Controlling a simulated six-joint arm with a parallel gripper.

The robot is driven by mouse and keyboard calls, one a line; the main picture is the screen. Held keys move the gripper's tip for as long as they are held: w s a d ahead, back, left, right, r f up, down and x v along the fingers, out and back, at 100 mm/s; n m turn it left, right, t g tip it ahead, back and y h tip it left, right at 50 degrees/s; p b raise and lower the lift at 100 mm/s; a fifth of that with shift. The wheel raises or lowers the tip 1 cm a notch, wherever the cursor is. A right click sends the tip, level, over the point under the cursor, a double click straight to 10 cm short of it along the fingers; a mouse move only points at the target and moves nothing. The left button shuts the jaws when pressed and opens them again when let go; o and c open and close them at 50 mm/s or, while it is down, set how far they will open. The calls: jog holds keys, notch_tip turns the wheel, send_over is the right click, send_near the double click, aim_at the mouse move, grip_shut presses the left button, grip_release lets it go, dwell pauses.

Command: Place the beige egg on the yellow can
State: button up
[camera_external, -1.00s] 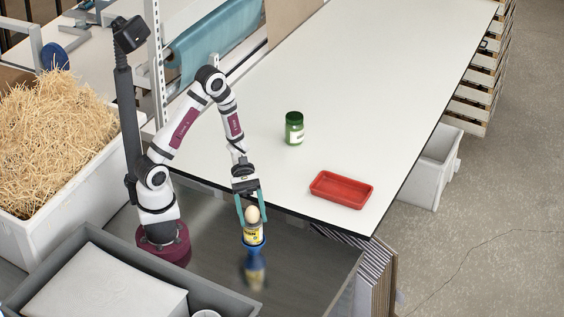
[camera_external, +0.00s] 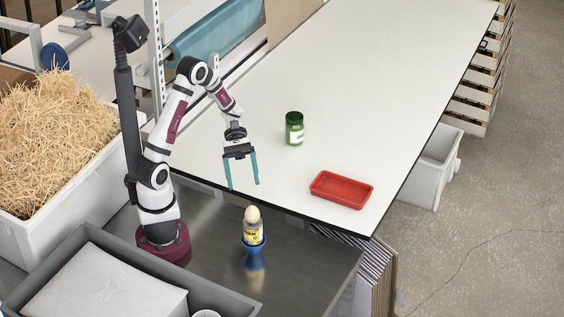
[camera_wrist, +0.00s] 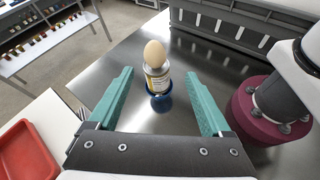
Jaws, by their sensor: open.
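The beige egg (camera_external: 252,214) sits upright on top of the yellow can (camera_external: 253,233). The can has a yellow label and stands in a blue holder (camera_external: 254,241) on the metal surface. My gripper (camera_external: 243,186) is open and empty, above and apart from the egg. In the wrist view the egg (camera_wrist: 155,54) rests on the can (camera_wrist: 157,78), beyond and between the two teal fingers (camera_wrist: 160,100). The egg touches neither finger.
A green jar (camera_external: 294,129) and a red tray (camera_external: 341,190) stand on the white table (camera_external: 380,90). A grey bin (camera_external: 100,275) is at the front left, beside a box of straw (camera_external: 50,130). The metal surface around the can is clear.

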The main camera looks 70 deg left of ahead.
jog(key=s+a+r+m+y, duration=0.1)
jog(key=s+r+m+y, duration=0.1)
jog(key=s+m+y, duration=0.4)
jog(key=s+a+r+m+t+y, duration=0.1)
jog(key=s+m+y, duration=0.6)
jog(key=m, duration=0.7)
jog(key=shift+s+a+r+y, duration=0.2)
jog(key=shift+a+r+y, duration=0.25)
jog(key=shift+r+y, duration=0.5)
